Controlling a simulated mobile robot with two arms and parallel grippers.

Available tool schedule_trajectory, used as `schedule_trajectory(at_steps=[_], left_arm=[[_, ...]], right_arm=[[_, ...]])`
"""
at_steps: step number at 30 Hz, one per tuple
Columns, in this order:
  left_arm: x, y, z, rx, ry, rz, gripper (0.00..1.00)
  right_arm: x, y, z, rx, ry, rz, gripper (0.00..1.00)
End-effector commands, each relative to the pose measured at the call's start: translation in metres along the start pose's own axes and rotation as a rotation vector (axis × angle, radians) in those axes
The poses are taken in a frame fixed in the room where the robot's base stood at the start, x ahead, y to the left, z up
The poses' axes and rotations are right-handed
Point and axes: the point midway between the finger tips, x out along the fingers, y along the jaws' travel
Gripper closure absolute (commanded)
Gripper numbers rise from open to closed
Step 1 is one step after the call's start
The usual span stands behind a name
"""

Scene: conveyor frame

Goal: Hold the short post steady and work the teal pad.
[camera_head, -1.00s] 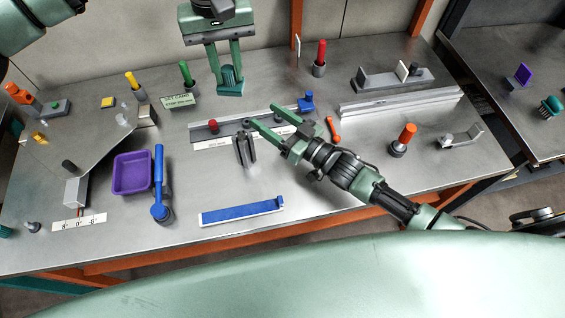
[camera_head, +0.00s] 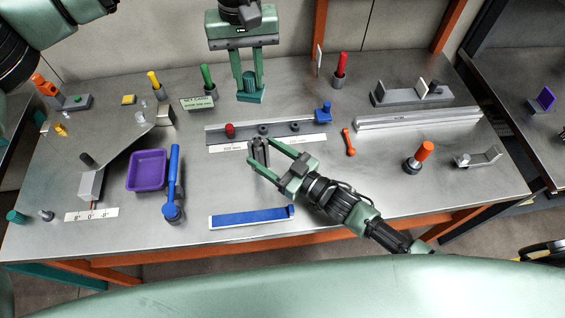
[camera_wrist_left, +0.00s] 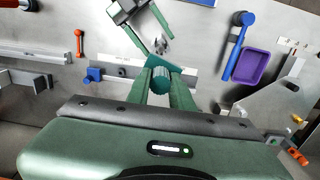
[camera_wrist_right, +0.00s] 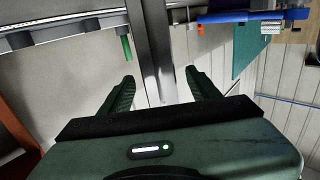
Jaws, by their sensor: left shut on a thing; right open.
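The teal pad (camera_head: 250,96) has a round ribbed grip on a flat base. My left gripper (camera_head: 248,80) is shut on its grip at the back of the table. The pad also shows between the fingers in the left wrist view (camera_wrist_left: 160,80). I cannot tell whether its base touches the table. The short post (camera_head: 259,151) is grey and upright, in front of the long grey rail. My right gripper (camera_head: 261,153) is open, with its fingers on either side of the post. In the right wrist view the post (camera_wrist_right: 158,60) rises between the fingertips, with gaps visible.
The grey rail (camera_head: 215,134) with a red knob and a blue block lies just behind the post. A blue bar (camera_head: 250,217) lies in front. A purple tray (camera_head: 147,171) and blue tool (camera_head: 173,185) are left.

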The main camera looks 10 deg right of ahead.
Motion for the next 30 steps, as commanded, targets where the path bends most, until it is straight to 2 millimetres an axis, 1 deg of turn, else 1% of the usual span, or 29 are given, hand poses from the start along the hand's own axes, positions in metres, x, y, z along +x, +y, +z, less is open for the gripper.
schedule_trajectory(at_steps=[1, 6, 11, 17, 20, 21, 24, 25, 26, 27, 29, 30], left_arm=[[0.000, 0.000, 0.000, 0.000, 0.000, 0.000, 1.00], [0.000, 0.000, 0.000, 0.000, 0.000, 0.000, 1.00], [0.000, 0.000, 0.000, 0.000, 0.000, 0.000, 1.00], [0.000, 0.000, 0.000, 0.000, 0.000, 0.000, 1.00], [0.000, 0.000, 0.000, 0.000, 0.000, 0.000, 1.00], [0.000, 0.000, 0.000, 0.000, 0.000, 0.000, 1.00], [0.000, 0.000, 0.000, 0.000, 0.000, 0.000, 1.00], [0.000, 0.000, 0.000, 0.000, 0.000, 0.000, 1.00], [0.000, 0.000, 0.000, 0.000, 0.000, 0.000, 1.00], [0.000, 0.000, 0.000, 0.000, 0.000, 0.000, 1.00], [0.000, 0.000, 0.000, 0.000, 0.000, 0.000, 1.00], [0.000, 0.000, 0.000, 0.000, 0.000, 0.000, 1.00]], right_arm=[[0.008, 0.000, 0.000, 0.001, 0.002, 0.001, 0.38], [0.024, 0.000, 0.000, 0.001, 0.000, 0.001, 0.38], [0.028, 0.000, 0.001, 0.000, -0.002, 0.001, 0.38], [0.028, 0.000, 0.001, 0.001, -0.002, 0.001, 0.38], [0.028, 0.000, 0.001, 0.001, -0.001, 0.001, 0.63], [0.028, 0.000, 0.001, 0.001, -0.001, 0.001, 0.74], [0.028, 0.000, 0.001, 0.001, -0.001, 0.001, 1.00], [0.028, 0.000, 0.001, 0.001, -0.001, 0.001, 1.00], [0.028, 0.000, 0.001, 0.001, -0.001, 0.001, 0.67], [0.028, 0.000, 0.001, 0.001, -0.001, 0.001, 0.78], [0.028, 0.000, 0.001, 0.001, -0.001, 0.001, 0.94], [0.028, 0.000, 0.001, 0.001, -0.001, 0.001, 1.00]])
